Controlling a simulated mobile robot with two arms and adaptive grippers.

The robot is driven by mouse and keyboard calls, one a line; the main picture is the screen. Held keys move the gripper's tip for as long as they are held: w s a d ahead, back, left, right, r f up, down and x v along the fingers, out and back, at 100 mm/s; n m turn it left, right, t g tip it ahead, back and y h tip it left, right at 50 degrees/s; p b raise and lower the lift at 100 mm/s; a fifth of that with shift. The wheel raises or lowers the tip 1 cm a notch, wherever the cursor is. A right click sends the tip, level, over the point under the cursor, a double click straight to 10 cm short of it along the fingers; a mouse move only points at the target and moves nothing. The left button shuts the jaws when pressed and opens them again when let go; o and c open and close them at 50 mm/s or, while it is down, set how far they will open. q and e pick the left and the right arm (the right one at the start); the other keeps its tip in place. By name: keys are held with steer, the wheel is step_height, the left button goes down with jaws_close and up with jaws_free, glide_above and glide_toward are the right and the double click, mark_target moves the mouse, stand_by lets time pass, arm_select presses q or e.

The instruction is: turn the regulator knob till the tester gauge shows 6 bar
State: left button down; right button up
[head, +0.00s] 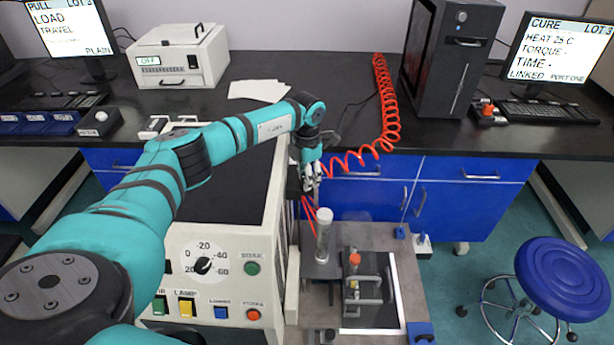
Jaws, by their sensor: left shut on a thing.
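My left gripper (311,186) reaches over the right rear edge of the cream tester cabinet (285,235), pointing down. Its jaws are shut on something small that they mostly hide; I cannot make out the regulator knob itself. A red coiled air hose (385,95) runs down to this spot, and red tubing continues below the gripper. No gauge with a readable bar scale can be made out. My right gripper is not in view.
A white-capped cylinder (324,235) stands just below the gripper, beside a clamp fixture with an orange top (354,260). Behind are a black bench (330,120), a dark computer tower (445,60) and monitors.

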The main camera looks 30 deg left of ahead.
arm_select(q)
steer(key=shift+f+m+b, duration=0.15)
steer(key=shift+m+b, duration=0.45)
steer(key=shift+b, duration=0.05)
steer(key=shift+r+m, duration=0.2)
steer(key=shift+m, duration=0.2)
steer(key=c, duration=0.9)
jaws_free()
steer(key=shift+c, duration=0.2)
step_height(320, 180, up, 12)
